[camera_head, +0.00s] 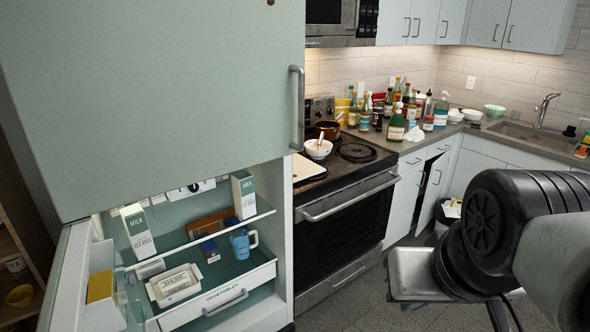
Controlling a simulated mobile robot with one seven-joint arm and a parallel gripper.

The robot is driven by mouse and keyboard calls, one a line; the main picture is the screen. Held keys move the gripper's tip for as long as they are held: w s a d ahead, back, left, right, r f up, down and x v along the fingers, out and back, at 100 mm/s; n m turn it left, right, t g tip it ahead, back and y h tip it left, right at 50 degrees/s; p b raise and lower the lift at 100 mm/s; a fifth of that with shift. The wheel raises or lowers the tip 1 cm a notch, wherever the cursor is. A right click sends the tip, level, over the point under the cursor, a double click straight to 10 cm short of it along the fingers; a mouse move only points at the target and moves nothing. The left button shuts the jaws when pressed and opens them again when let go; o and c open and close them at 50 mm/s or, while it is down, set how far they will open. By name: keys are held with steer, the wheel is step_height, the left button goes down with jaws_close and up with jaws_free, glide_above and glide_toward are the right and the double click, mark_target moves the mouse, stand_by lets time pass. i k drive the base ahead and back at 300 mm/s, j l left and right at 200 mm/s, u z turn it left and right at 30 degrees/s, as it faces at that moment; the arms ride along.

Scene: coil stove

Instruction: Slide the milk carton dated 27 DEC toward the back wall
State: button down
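Two white milk cartons stand upright on a shelf in the open lower compartment of the pale green fridge. The left milk carton (138,232) carries a date ending in DEC that looks like 02 or 03. The right milk carton (243,197) stands at the right side, near the compartment's side wall. It is marked MILK, and its date is too small to read for sure. Nothing touches either carton from my side. Black and grey links of my arm fill the lower right, well apart from the fridge. My gripper is not in view.
The fridge door (68,285) is swung open at the left, with a yellow item (100,287) in it. A blue mug (242,243), boxes and a white tub (174,284) sit inside. The oven (345,228) stands right of the fridge; bottles crowd the counter behind. The floor (355,303) before the oven is clear.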

mark_target(242, 183)
steer(key=i+u, duration=0.15)
steer(key=i, duration=0.6)
steer(key=i+l+u, duration=0.15)
steer(key=i, duration=0.6)
steer(key=i+l+u, duration=0.1)
steer(key=u, duration=0.95)
